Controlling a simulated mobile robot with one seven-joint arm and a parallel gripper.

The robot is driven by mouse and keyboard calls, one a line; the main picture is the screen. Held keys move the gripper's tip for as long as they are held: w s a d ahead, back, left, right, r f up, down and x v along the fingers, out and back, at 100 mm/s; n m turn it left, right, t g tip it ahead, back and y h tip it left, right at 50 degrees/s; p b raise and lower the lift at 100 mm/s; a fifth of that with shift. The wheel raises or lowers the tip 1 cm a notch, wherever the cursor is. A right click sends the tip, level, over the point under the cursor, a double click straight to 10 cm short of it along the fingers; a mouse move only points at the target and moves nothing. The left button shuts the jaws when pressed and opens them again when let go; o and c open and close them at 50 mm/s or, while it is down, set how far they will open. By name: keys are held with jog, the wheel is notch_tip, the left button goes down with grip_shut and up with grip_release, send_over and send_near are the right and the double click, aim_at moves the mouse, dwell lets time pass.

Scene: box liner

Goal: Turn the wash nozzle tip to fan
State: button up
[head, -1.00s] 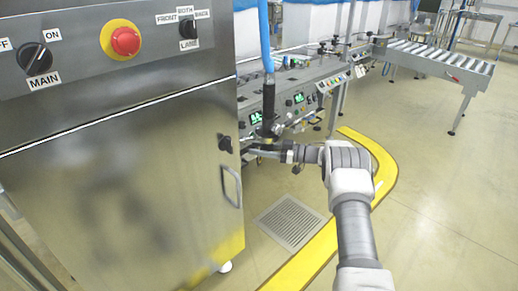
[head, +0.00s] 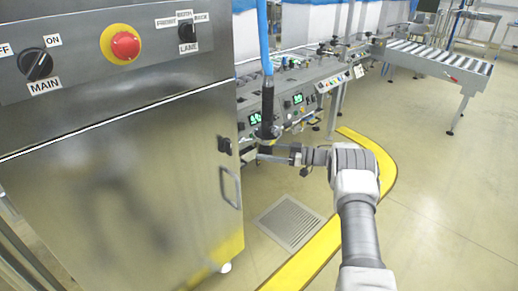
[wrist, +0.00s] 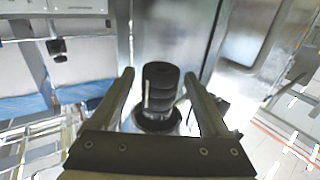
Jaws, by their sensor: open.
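The wash nozzle (head: 267,105) hangs upright from a blue hose (head: 265,35) beside the steel cabinet. Its black body ends in a wider collar low down. In the wrist view the nozzle shows as black stacked rings (wrist: 161,78) with a pale upright line, above a wider dark collar (wrist: 157,121). My gripper (head: 260,156) is at the nozzle's lower end, reaching in from the right. In the wrist view my gripper (wrist: 158,74) is open, with one finger on each side of the nozzle and visible gaps. I cannot read any spray setting on the tip.
The steel cabinet (head: 110,190) stands close on the left, with a door handle (head: 230,187) and latch (head: 224,145) near the nozzle. A machine line (head: 300,95) with green displays is behind. A roller conveyor (head: 440,60) stands at the back right. Floor on the right is clear.

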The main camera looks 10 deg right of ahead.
jog(key=p+v, duration=0.2)
jog(key=v, duration=1.2)
jog(key=shift+d, duration=0.15)
